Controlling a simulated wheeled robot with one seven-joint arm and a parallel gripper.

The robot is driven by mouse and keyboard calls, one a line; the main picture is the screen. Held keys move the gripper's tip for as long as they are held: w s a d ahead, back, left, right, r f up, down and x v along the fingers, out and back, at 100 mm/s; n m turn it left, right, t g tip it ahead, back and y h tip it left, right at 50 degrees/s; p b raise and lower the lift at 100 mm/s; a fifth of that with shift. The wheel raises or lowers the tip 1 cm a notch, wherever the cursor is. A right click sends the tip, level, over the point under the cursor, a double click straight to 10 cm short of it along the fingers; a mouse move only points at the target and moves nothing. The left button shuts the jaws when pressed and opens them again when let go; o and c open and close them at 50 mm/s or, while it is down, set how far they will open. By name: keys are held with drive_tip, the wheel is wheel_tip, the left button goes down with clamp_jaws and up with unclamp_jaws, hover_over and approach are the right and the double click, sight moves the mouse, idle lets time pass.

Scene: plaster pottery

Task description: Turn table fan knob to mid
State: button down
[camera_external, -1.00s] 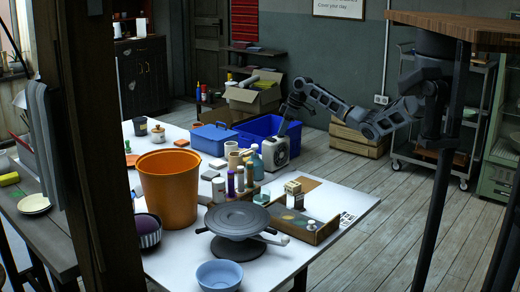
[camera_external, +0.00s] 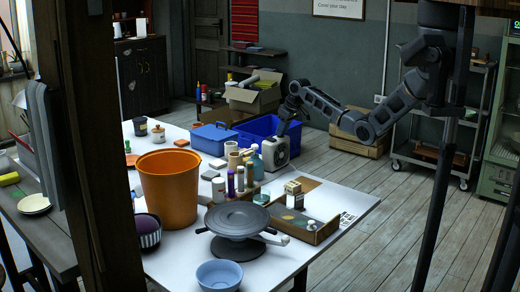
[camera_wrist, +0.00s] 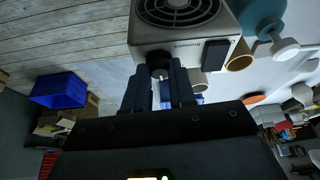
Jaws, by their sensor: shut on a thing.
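The table fan (camera_external: 275,151) is a small, pale, box-shaped unit with a round dark grille, standing at the far right edge of the white table. In the wrist view the fan (camera_wrist: 187,22) is at the top centre, its grille and lettered panel showing. Its round dark knob (camera_wrist: 159,66) is on that panel, between my fingertips. My gripper (camera_wrist: 160,76) is shut on the knob, and the fingers hide part of it. In the outside view my gripper (camera_external: 284,128) is at the fan's upper right side. The knob's setting cannot be read.
A blue-green bottle (camera_external: 256,162) and cups stand left of the fan. A blue toolbox (camera_external: 213,138) is on the table to the left. A blue bin (camera_external: 255,129) and a cardboard box (camera_external: 252,99) are behind.

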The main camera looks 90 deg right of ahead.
idle(0.4)
drive_tip(key=c, duration=0.9)
unclamp_jaws()
drive_tip(key=v, duration=0.7)
drive_tip(key=shift+s+a+r+b, duration=0.1)
drive_tip(key=shift+a+r+b, duration=0.05)
drive_tip(key=shift+r+b, duration=0.25)
drive_tip(key=shift+f, duration=0.1)
